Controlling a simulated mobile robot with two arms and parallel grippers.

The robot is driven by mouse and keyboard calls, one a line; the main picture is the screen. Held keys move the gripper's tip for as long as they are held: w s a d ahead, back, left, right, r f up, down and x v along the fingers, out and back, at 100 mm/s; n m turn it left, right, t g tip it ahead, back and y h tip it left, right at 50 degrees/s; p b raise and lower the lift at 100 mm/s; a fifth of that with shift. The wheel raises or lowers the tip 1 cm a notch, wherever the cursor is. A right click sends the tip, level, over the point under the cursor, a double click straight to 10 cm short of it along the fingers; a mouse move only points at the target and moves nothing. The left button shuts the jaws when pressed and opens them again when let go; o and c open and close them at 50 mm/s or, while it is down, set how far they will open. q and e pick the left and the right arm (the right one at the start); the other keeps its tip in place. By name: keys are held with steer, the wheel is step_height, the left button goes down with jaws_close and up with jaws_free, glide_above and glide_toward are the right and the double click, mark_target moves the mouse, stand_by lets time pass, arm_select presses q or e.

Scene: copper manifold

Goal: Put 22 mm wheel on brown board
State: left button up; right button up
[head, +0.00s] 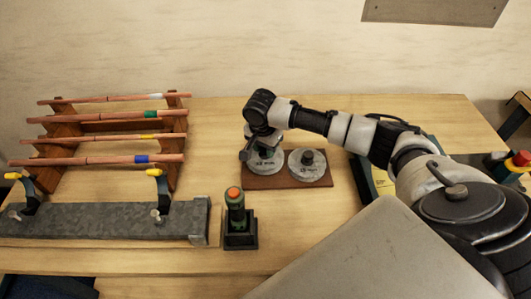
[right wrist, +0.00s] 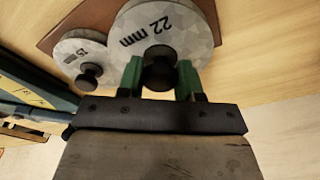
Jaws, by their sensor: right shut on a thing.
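The 22 mm wheel (right wrist: 190,25), a grey disc with a black knob, shows in the right wrist view and also in the head view (head: 266,164). My right gripper (right wrist: 160,75) is shut on its knob, with green fingers on either side; in the head view the gripper (head: 256,150) reaches down over the wheel. The wheel is over the left part of the brown board (head: 290,183); whether it touches the board I cannot tell. A 15 mm wheel (head: 307,167) sits on the board's right side. My left gripper is not in view.
Left of the board, a wooden rack (head: 65,130) holds several copper tubes with coloured bands. A grey metal beam (head: 110,222) with yellow-tipped clamps lies in front of it. A green tool with an orange top (head: 235,205) stands in a black holder. Bare table lies behind the board.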

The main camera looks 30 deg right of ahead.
mark_target(265, 156)
step_height(265, 156, down, 3)
steer(key=shift+f+p, duration=0.15)
steer(key=shift+p, duration=0.25)
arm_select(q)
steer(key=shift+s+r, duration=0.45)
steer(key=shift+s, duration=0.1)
arm_select(e)
steer(key=shift+f, duration=0.1)
steer(key=o, duration=1.1)
steer(key=shift+s+f, duration=0.1)
steer(key=shift+f, duration=0.05)
steer(key=r, duration=0.3)
steer(key=r+b, duration=0.1)
steer(key=r, duration=0.3)
steer(key=a+r+b, duration=0.1)
steer(key=r, duration=0.3)
steer(key=shift+s+a, duration=0.1)
steer(key=shift+s, duration=0.1)
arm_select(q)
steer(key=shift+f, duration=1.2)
arm_select(e)
steer(key=shift+r, duration=0.6)
